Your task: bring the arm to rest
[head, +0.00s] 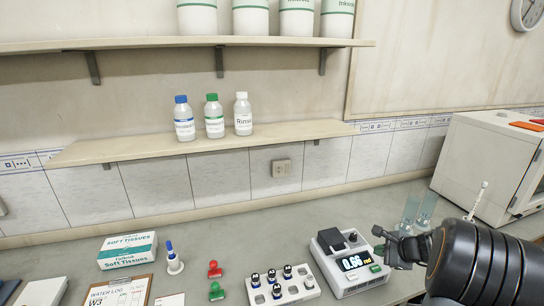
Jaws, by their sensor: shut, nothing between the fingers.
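My gripper (394,246) is at the lower right in the head view, at the end of my dark arm. It is shut and empty. It is beside the right edge of the white meter (342,262), whose display reads "0.56" in lit digits. In the picture its fingers overlap the meter's edge, and I cannot tell whether they touch. My arm hides part of the bench behind it.
A white vial rack (288,297) with several vials stands left of the meter. Red and green stoppered pieces, a blue-tipped holder (172,258) and a tissue box (128,250) are farther left. Glass cylinders (426,208) and a white cabinet (482,160) stand right. Three bottles are on the lower shelf (100,150).

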